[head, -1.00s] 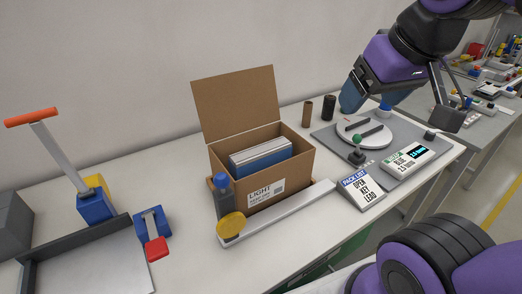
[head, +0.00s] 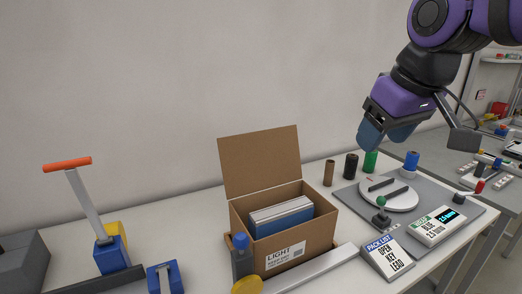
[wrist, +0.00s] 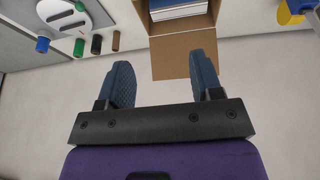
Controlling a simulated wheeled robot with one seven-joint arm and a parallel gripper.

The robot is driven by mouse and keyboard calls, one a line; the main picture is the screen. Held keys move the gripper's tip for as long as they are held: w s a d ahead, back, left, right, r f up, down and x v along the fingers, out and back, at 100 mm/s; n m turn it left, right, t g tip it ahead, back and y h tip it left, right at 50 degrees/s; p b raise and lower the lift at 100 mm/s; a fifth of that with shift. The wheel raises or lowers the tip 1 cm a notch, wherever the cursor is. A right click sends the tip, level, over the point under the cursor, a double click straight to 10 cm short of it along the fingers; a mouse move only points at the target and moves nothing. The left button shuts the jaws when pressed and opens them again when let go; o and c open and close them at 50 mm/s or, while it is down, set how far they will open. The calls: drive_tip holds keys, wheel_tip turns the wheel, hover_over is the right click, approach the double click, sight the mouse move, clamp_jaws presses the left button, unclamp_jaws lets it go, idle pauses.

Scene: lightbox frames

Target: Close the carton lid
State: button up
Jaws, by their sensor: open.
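The cardboard carton (head: 322,228) stands on the table with its lid (head: 260,160) upright at the back, hinged open. In the wrist view the lid (wrist: 183,56) shows beyond the fingertips, with the carton's contents (wrist: 178,8) at the top edge. My gripper (head: 385,138) is at the upper right in the head view, above and to the right of the carton and apart from it. Its two blue fingers are spread wide and empty in the wrist view (wrist: 163,80).
A pack list sign (head: 388,260), a scale display (head: 434,226) and a round plate (head: 389,195) are to the right. Several small cylinders, one brown (head: 329,173), stand behind. A red-handled tool (head: 88,205) is at left.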

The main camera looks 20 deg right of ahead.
drive_tip(key=w+a+r+n+g, duration=0.15)
drive_tip(key=w+r+n, duration=0.4)
drive_tip(key=w, duration=0.75)
drive_tip(key=n+g, duration=0.5)
drive_tip(key=n, duration=0.3)
hover_over(258, 132)
drive_tip(key=s+d, duration=0.3)
drive_tip(key=s, duration=0.2)
wheel_tip(258, 132, down, 2)
drive_tip(key=w+a+f+n+g, duration=0.25)
drive_tip(key=w+f+n, duration=0.25)
drive_tip(key=w+f, duration=0.45)
drive_tip(key=shift+t+h, duration=0.3)
drive_tip(key=shift+t, duration=0.1)
drive_tip(key=x, duration=0.9)
drive_tip(key=shift+w+a+f, duration=0.1)
drive_tip(key=shift+a+f, duration=0.3)
drive_tip(key=shift+f, duration=0.05)
drive_tip(key=shift+r, duration=0.1)
clamp_jaws()
